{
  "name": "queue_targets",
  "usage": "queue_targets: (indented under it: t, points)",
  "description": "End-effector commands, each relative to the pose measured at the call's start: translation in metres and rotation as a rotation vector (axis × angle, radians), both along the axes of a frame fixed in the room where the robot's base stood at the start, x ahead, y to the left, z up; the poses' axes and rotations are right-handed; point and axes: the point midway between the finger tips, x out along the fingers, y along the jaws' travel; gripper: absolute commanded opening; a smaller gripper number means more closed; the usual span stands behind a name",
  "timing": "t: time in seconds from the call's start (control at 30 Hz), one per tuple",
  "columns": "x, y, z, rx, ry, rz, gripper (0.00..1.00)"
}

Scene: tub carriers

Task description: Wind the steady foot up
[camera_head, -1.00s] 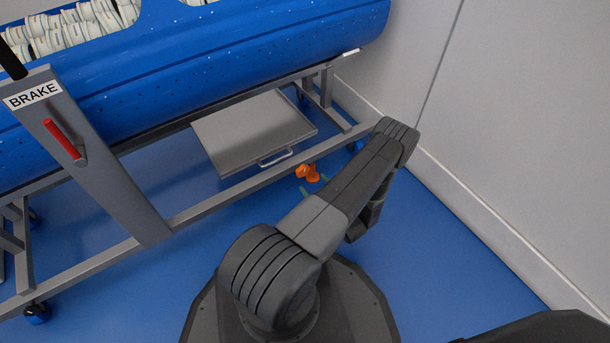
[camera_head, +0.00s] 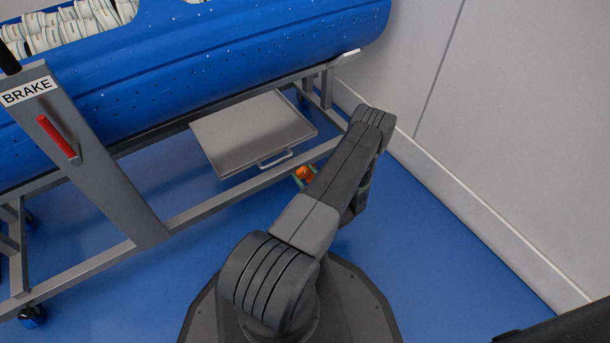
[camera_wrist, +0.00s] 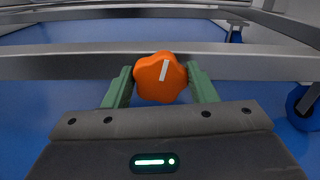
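A lobed orange knob (camera_wrist: 161,78) with a white mark sits at the lower frame rail in the wrist view; the mark points nearly straight up, leaning slightly right. My gripper (camera_wrist: 161,88) has its two green fingers on either side of the knob, close against its edges. I cannot tell whether they press on it. The steady foot itself cannot be made out.
A blue perforated tub (camera_head: 230,65) rests on a grey wheeled frame (camera_head: 95,266). A grey tray (camera_head: 250,130) with a handle lies low under it. A red brake lever (camera_head: 58,138) is on a post at left. A wall (camera_head: 500,110) stands at right; blue floor is clear along it.

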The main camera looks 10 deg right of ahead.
Motion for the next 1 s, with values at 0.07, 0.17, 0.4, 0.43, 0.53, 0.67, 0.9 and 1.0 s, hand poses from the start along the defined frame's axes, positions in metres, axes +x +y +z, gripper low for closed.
queue_targets:
  t: [0.07, 0.17, 0.4, 0.43, 0.53, 0.67, 0.9, 1.0]
  points:
    - [-0.0002, 0.0000, -0.0001, 0.000, 0.000, 0.000, 0.29]
    - [-0.0002, 0.0000, -0.0001, 0.003, 0.001, 0.000, 0.29]
    - [-0.0003, -0.0002, -0.0002, 0.055, 0.020, 0.000, 0.29]
    - [-0.0003, -0.0003, -0.0002, 0.069, 0.025, 0.000, 0.29]
    - [-0.0002, -0.0005, -0.0002, 0.124, 0.045, 0.000, 0.29]
    - [-0.0002, -0.0010, -0.0003, 0.221, 0.080, 0.000, 0.29]
    - [0.0002, -0.0020, -0.0006, 0.433, 0.158, 0.000, 0.29]
    - [0.0002, -0.0024, -0.0008, 0.522, 0.191, 0.000, 0.29]
